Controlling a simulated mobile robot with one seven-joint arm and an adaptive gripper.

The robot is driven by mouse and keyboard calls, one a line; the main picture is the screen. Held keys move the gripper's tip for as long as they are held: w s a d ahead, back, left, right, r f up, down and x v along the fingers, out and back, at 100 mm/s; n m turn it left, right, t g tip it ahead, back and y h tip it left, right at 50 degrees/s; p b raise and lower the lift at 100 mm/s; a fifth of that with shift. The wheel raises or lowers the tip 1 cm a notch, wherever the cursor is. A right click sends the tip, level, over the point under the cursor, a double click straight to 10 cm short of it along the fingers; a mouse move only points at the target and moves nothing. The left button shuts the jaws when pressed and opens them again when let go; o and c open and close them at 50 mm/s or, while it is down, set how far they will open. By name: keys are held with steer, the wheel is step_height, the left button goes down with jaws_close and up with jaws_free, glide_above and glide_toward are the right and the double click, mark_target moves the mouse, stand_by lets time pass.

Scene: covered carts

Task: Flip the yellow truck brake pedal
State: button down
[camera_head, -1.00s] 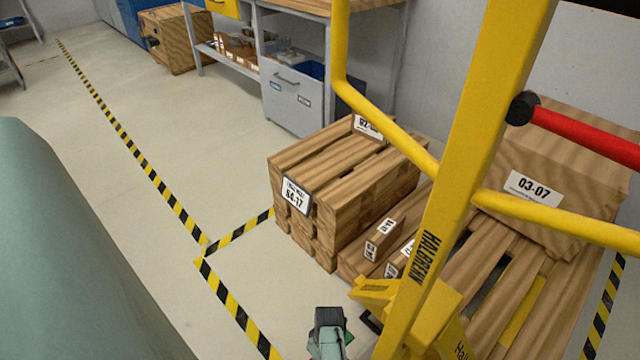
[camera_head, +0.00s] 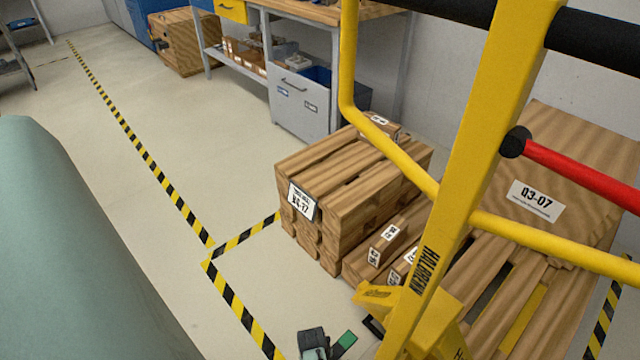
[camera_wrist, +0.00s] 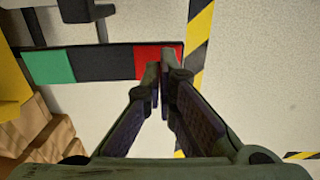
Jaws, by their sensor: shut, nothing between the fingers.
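The yellow truck (camera_head: 455,190) stands at the right in the head view, with its upright, side rail and low yellow base. The brake pedal is a dark bar with green and red ends (camera_wrist: 105,63), seen across the wrist view. Its green end (camera_head: 345,341) shows low in the head view, beside my gripper (camera_head: 313,340). In the wrist view my gripper (camera_wrist: 160,64) is shut and empty, its fingertips over the red end of the bar. I cannot tell whether they touch it.
Stacked wooden pallets (camera_head: 345,195) and a wooden crate (camera_head: 560,180) stand behind the truck. A red bar (camera_head: 580,177) sticks out at the right. A workbench (camera_head: 300,100) stands along the wall. Floor to the left is open, with striped tape (camera_head: 140,155).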

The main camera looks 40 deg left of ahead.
step_height(320, 180, up, 11)
steer(key=s, duration=0.2)
steer(key=shift+r, duration=0.2)
stand_by(0.4)
